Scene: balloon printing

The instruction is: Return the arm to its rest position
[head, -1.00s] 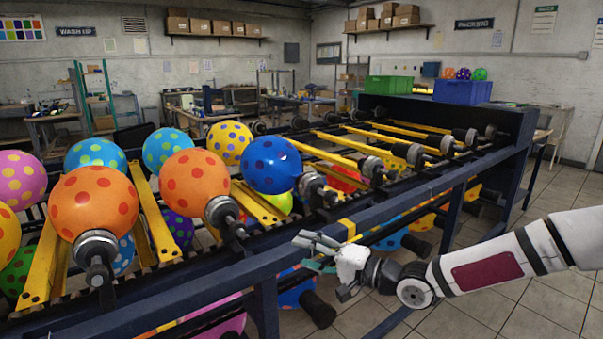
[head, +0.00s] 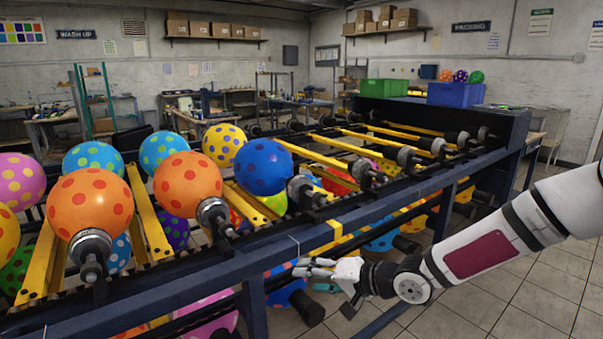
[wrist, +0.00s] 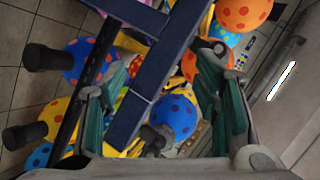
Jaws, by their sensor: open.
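My arm (head: 490,250) reaches in from the right edge in the head view, in front of the dark blue conveyor frame (head: 285,252). My gripper (head: 312,267) is at its left end, with its fingers pointing left, close to the near rail. Whether it touches the rail is unclear. In the wrist view my gripper (wrist: 165,85) has its two green-padded fingers spread wide. Nothing is held between them. The rail (wrist: 150,90) and a blue spotted balloon (wrist: 173,116) show beyond the fingers.
Orange balloons (head: 188,181) and a blue balloon (head: 263,167) sit on the conveyor, left of my gripper. More balloons and dark holders (head: 307,307) hang beneath. Tiled floor (head: 480,310) is open at the lower right. A blue bin (head: 456,94) stands at the far end.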

